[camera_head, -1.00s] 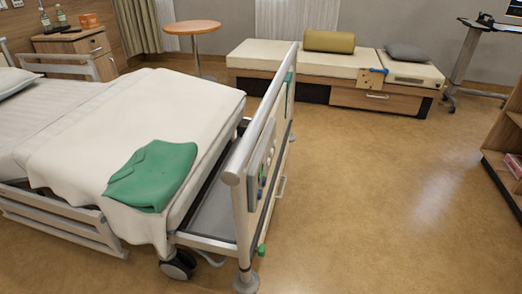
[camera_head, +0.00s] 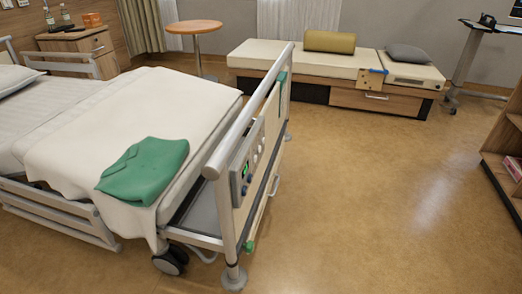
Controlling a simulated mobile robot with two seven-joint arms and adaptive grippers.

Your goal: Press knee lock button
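The hospital bed (camera_head: 110,108) stands at the left, with its footboard rail (camera_head: 250,110) running toward the back. A grey control panel (camera_head: 237,182) is mounted on the outer face of the footboard. It has a small green display (camera_head: 244,170) and several small buttons or knobs. The panel is seen at a steep angle, and the labels are too small to read. I cannot tell which button is the knee lock. Neither of my grippers is in view.
A folded green cloth (camera_head: 145,171) lies on the bed's end. A long bench (camera_head: 335,75) with cushions stands along the back wall. A round table (camera_head: 194,27) stands behind the bed. A wooden shelf (camera_head: 503,140) is at the right edge. The floor (camera_head: 370,200) between is clear.

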